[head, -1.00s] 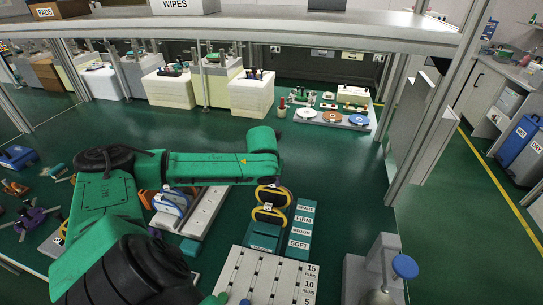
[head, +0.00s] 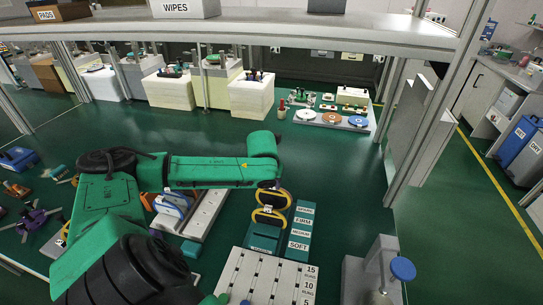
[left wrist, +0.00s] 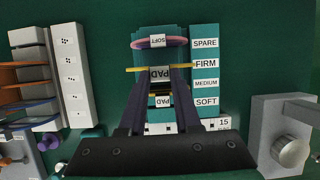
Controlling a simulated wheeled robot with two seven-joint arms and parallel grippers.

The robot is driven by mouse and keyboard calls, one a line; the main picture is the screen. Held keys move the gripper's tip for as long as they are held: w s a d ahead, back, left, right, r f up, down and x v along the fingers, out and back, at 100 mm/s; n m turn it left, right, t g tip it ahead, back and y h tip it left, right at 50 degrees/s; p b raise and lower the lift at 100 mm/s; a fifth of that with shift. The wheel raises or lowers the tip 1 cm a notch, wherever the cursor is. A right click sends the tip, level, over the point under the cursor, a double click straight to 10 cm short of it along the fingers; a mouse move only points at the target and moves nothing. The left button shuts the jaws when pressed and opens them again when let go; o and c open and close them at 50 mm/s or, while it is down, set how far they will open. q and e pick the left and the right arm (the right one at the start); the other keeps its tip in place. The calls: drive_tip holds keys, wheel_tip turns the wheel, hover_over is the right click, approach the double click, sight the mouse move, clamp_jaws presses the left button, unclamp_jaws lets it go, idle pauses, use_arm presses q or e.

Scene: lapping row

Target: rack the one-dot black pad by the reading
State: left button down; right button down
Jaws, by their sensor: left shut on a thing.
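My left gripper (left wrist: 157,85) is shut on a yellow-edged pad (left wrist: 134,69) with a PAD label, seen nearly edge-on in the left wrist view. In the head view yellow-rimmed dark pads (head: 268,216) show below my wrist. No dots can be read on the held pad. It is over the teal rack (left wrist: 206,56), level with the FIRM row; I cannot tell whether it touches. A pink-edged piece (left wrist: 174,43) is at the SPARE end. Another PAD label shows between the fingers. My right gripper is not in view.
A white board marked 15, 10, 5 (head: 262,273) lies in front of the rack. A grey device with a knob (left wrist: 288,150) stands to the right. A white strip with dot marks (left wrist: 66,75) and coloured pads is to the left. A shelf crosses above.

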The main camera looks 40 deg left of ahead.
use_arm(q)
drive_tip(key=shift+f+b, duration=1.15)
drive_tip(key=shift+f, duration=1.55)
drive_tip(key=c, duration=0.5)
unclamp_jaws()
drive_tip(key=shift+c, duration=0.2)
drive_tip(key=shift+r, duration=0.1)
wheel_tip(320, 180, up, 13)
hover_over(271, 195)
drive_tip(key=s+d, duration=0.4)
drive_tip(key=s, duration=0.2)
drive_tip(key=shift+r+p, duration=0.2)
drive_tip(key=shift+p, duration=0.15)
